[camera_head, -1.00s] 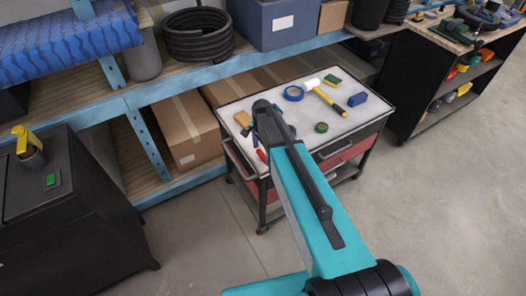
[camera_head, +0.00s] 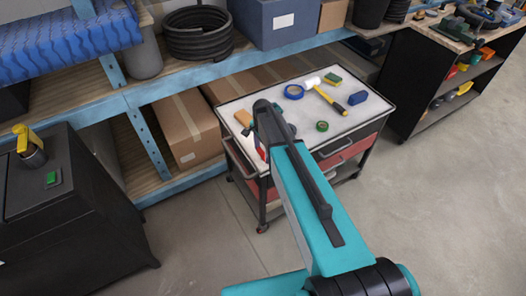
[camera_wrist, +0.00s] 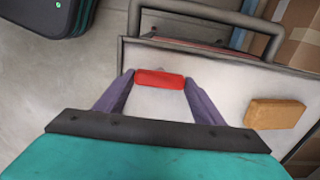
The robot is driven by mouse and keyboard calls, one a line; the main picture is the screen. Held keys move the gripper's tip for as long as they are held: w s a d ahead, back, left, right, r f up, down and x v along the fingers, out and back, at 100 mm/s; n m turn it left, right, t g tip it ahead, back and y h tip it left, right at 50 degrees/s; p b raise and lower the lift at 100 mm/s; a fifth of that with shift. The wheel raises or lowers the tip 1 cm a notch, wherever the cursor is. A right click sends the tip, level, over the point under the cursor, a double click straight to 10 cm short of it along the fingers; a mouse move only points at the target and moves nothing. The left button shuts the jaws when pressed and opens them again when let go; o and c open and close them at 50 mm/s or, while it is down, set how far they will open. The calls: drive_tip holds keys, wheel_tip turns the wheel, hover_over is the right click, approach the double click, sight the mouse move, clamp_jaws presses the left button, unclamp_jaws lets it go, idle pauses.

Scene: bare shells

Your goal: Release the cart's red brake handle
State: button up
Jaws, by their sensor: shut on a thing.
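The cart (camera_head: 237,107) stands in front of the shelving, with a pale top and red drawers. In the wrist view the red brake handle (camera_wrist: 160,78) lies crosswise between the two fingertips of my gripper (camera_wrist: 160,80). The fingers are shut on it, one at each end. The handle appears over the cart's pale top (camera_wrist: 165,105), close to its edge. In the head view my teal arm reaches over the cart and hides my gripper and most of the handle.
A grey push bar (camera_wrist: 205,18) rises at the cart's end. Open floor (camera_head: 440,190) lies right.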

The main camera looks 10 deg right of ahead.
drive_tip(key=shift+f+n+b, duration=0.1)
drive_tip(key=shift+n+b, duration=0.2)
drive_tip(key=n+b, duration=0.6)
drive_tip(key=n, duration=0.2)
drive_tip(key=shift+w, duration=0.1)
drive_tip(key=n+b, duration=0.2)
drive_tip(key=n, duration=0.2)
drive_tip(key=shift+n, duration=0.4)
drive_tip(key=shift+n+b, duration=0.65)
drive_tip(key=shift+n, duration=1.55)
drive_tip(key=o, duration=1.1)
drive_tip(key=shift+c, duration=0.2)
drive_tip(key=shift+r, duration=0.2)
